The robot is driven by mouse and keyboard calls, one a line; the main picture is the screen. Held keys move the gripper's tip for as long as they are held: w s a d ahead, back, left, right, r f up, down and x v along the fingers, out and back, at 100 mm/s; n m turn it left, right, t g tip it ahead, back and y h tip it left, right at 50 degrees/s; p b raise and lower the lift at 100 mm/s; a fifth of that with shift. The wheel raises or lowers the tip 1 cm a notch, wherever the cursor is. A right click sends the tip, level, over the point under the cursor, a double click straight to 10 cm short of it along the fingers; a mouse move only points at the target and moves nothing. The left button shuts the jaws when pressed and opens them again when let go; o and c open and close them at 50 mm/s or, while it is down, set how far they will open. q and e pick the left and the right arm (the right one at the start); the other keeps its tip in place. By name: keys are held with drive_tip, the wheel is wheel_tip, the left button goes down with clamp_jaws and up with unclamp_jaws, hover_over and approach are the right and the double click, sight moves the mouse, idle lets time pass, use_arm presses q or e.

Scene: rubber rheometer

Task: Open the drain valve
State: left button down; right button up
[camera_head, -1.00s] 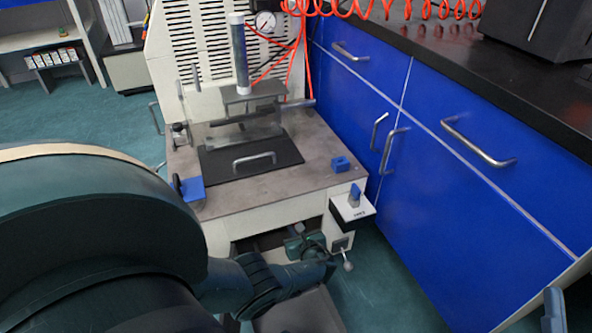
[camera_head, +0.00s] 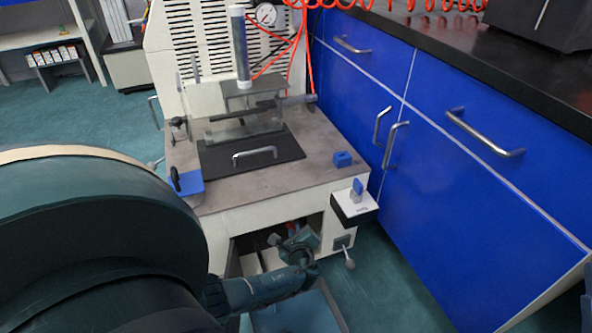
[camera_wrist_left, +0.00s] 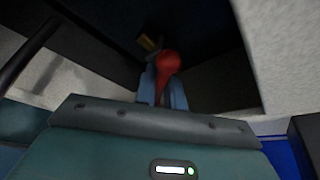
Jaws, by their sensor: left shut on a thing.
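The drain valve has a red handle (camera_wrist_left: 168,64) and a small brass-coloured part (camera_wrist_left: 150,43) behind it in the left wrist view. The valve sits in the dark opening under the machine's table. My left gripper (camera_head: 303,238) reaches into this opening in the head view. In the left wrist view its blue fingers (camera_wrist_left: 176,92) are shut on the red handle, one on each side. In the head view the gripper hides most of the valve. Only a dark blue sliver, perhaps of my right arm or gripper, shows at the right edge of the head view.
The machine's table (camera_head: 270,185) is above my left gripper. A lever with a round knob (camera_head: 349,263) sticks out to the right of the opening. A small white-topped switch box (camera_head: 353,208) juts out above it. Blue cabinets (camera_head: 465,200) stand on the right.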

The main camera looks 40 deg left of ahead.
use_arm(q)
drive_tip(key=shift+a+f+n+t+b, duration=0.15)
drive_tip(key=shift+n+t+b, duration=0.2)
drive_tip(key=shift+n+t, duration=0.25)
drive_tip(key=shift+n, duration=0.7)
drive_tip(key=n+t, duration=0.2)
drive_tip(key=shift+n, duration=0.4)
drive_tip(key=shift+n+t+y, duration=0.4)
drive_tip(key=shift+n+t, duration=0.2)
drive_tip(key=shift+n, duration=0.9)
use_arm(e)
drive_tip(key=shift+s+d+r+n+g+y, duration=0.15)
drive_tip(key=shift+r+n+y, duration=0.2)
drive_tip(key=shift+n+y, duration=0.25)
drive_tip(key=shift+s+a+r+n+g+y, duration=0.15)
drive_tip(key=shift+r+n+y, duration=0.2)
drive_tip(key=shift+n+y, duration=0.2)
use_arm(q)
drive_tip(key=c, duration=1.5)
unclamp_jaws()
drive_tip(key=shift+s+f, duration=0.1)
